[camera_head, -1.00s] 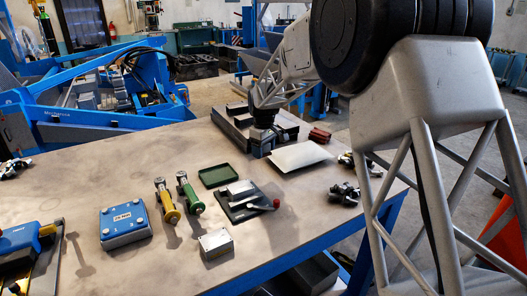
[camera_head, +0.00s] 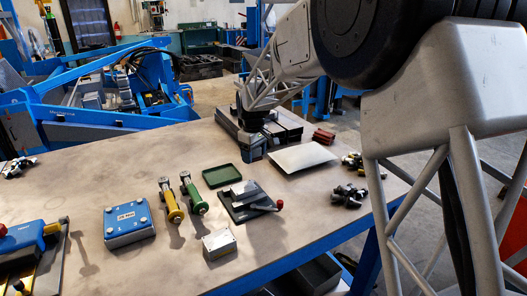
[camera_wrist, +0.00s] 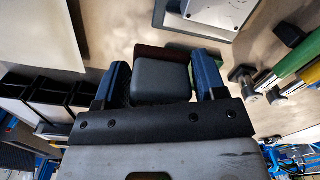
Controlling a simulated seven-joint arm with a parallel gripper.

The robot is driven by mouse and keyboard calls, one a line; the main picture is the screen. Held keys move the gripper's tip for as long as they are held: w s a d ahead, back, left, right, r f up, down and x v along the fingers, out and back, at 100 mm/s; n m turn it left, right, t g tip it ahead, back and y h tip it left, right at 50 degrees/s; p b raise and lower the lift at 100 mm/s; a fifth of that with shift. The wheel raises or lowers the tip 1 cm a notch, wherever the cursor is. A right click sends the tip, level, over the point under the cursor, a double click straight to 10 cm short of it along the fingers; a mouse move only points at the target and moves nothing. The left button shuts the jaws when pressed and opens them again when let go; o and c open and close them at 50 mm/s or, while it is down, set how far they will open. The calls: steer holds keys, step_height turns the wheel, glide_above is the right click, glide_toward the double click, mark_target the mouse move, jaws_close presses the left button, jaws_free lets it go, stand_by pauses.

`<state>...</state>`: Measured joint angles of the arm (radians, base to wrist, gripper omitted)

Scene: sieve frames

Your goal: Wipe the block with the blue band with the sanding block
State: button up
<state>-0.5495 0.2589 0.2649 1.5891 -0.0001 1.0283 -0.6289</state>
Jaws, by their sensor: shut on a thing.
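My gripper (camera_wrist: 158,82) has its blue fingers closed on the sides of a dark grey block with a reddish-brown base, which looks like the sanding block (camera_wrist: 160,78). In the head view my gripper (camera_head: 253,152) is over the far part of the table, in front of the grey trays. A silver block (camera_head: 243,188) sits on a dark fixture (camera_head: 238,212) with a red-knobbed lever, nearer than my gripper; it seems to show at the top of the wrist view (camera_wrist: 222,10). Another silver block (camera_head: 219,243) stands near the front edge. I cannot make out a blue band on either.
A green tray (camera_head: 221,168) lies between my gripper and the fixture. A pale sheet (camera_head: 302,158) lies to the right. Yellow-handled (camera_head: 173,212) and green-handled (camera_head: 195,203) tools, a blue box (camera_head: 127,222) and dark metal parts (camera_head: 348,195) are nearby. The left middle of the table is clear.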

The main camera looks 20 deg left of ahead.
steer(key=s+a+r, duration=0.2)
steer(key=s+a, duration=0.1)
steer(key=s, duration=0.7)
steer(key=shift+s+a, duration=0.2)
steer(key=shift+a, duration=0.05)
steer(key=shift+f, duration=0.15)
